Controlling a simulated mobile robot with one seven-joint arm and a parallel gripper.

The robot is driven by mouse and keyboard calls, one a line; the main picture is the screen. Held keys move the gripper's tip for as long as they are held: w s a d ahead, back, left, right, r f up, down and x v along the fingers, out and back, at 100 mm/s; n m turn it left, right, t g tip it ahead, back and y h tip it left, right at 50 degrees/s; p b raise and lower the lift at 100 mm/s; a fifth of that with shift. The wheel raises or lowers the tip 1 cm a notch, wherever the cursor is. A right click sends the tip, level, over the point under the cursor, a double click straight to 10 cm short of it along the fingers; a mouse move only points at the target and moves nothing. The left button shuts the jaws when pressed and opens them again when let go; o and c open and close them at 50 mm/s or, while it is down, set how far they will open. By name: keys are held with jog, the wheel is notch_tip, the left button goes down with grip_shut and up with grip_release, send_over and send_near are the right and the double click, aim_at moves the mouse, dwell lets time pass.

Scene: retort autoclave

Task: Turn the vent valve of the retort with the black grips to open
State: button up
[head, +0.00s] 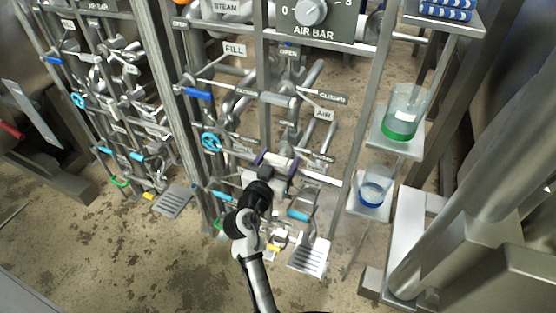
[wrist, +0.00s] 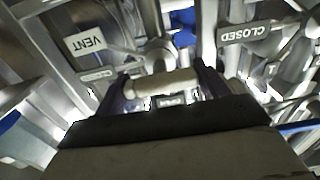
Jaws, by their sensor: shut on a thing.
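My gripper (head: 276,162) is at the lower part of the middle valve rack, reaching in from the front. Its two dark purple fingers (wrist: 160,90) stand on either side of a pale cream cylindrical lever grip (wrist: 162,83) and are shut on it. The grip (head: 277,160) also shows between the fingers in the head view. A VENT plate (wrist: 88,43), upside down in the wrist view, is near the grip. A CLOSED plate (wrist: 247,33) is to the right there. My wrist hides part of the valve behind it. I cannot make out any black grips.
Pipes, a blue handle (head: 199,94), a cyan handwheel (head: 211,142) and a light blue lever (head: 298,215) crowd the rack. A similar rack stands to the left. Beakers with green (head: 401,125) and blue (head: 374,190) liquid stand on shelves at the right. Floor in front is open.

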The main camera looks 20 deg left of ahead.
jog(key=shift+n, duration=0.3)
jog(key=shift+n+p, duration=0.4)
jog(key=shift+n, duration=2.2)
jog(key=o, duration=1)
jog(key=shift+s, duration=0.1)
jog(key=s+b, duration=0.1)
jog(key=s, duration=0.3)
jog(key=s+b, duration=0.1)
jog(key=s, duration=0.4)
jog(key=s+b, duration=0.1)
jog(key=s, duration=0.3)
jog(key=shift+s+a, duration=0.25)
jog(key=shift+s, duration=0.1)
